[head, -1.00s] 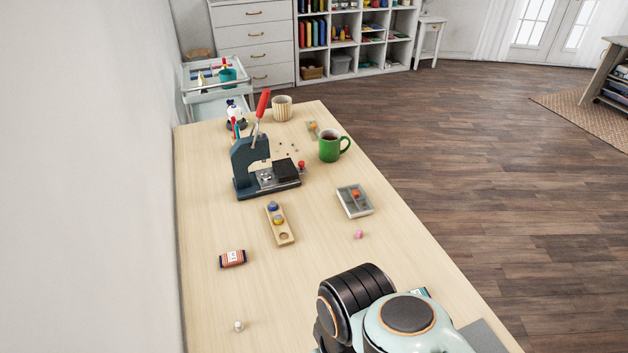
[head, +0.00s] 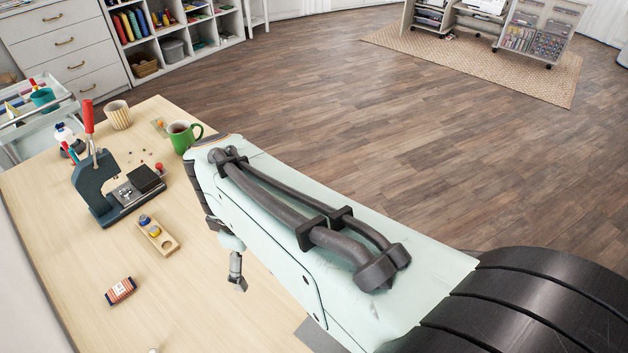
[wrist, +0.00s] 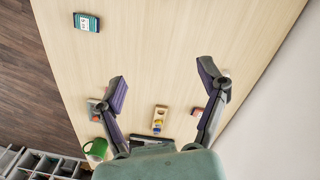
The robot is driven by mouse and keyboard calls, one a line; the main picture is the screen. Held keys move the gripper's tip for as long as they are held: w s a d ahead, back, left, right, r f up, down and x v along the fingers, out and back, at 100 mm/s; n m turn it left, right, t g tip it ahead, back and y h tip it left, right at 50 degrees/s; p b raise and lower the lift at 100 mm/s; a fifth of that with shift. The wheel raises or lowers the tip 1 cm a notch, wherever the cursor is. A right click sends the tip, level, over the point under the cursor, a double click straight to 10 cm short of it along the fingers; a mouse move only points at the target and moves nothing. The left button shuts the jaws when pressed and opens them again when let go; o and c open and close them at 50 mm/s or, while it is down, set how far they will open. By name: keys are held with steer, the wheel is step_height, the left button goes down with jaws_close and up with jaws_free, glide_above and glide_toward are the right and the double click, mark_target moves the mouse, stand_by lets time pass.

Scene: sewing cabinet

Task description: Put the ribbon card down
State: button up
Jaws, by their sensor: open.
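Two label-wrapped cards show, and I cannot tell which is the ribbon card. An orange-red one (head: 121,290) with a white label lies on the left of the table in the head view; in the wrist view it is partly seen beside the right finger (wrist: 196,112). A teal one (wrist: 87,22) with a pale label lies flat at the top left of the wrist view, apart from my gripper. My gripper (wrist: 165,83) is open, with only bare table between its fingertips. In the head view, my arm hides much of the table's right side.
A wooden holder (head: 167,246) with small bobbins lies near the dark press (head: 95,187) with a red lever. A green mug (head: 181,140) and striped cup (head: 118,115) stand at the far end. A tray (wrist: 94,108) is partly behind the left finger. The middle table (wrist: 165,50) is clear.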

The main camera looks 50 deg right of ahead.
steer(key=s+d+f+m+g+h, duration=0.15)
steer(key=d+f+g, duration=0.25)
steer(key=d+f, duration=0.4)
steer(key=s+d+f+m+g, duration=0.1)
steer(key=s+d+f+g, duration=0.3)
steer(key=d, duration=0.7)
steer(key=s+d+f+g, duration=0.1)
steer(key=s+f, duration=0.1)
steer(key=s+d+f+m+g, duration=0.1)
steer(key=f, duration=0.1)
steer(key=s+d+f, duration=0.2)
steer(key=f, duration=0.1)
steer(key=shift+s+d+m+g+y, duration=0.1)
steer(key=shift+s+m+g+y, duration=0.15)
steer(key=shift+s+g+y, duration=0.15)
steer(key=s+f+g, duration=0.1)
steer(key=s+f, duration=0.1)
steer(key=s, duration=0.3)
steer(key=s+f+g+y, duration=0.1)
steer(key=s+f, duration=0.1)
steer(key=s, duration=0.3)
steer(key=s+f+g, duration=0.1)
steer(key=s+f, duration=0.2)
steer(key=s, duration=0.2)
steer(key=shift+s+m+y, duration=0.2)
steer(key=shift+m+y, duration=0.05)
steer(key=shift+m, duration=0.15)
steer(key=c, duration=1)
steer(key=shift+r, duration=0.1)
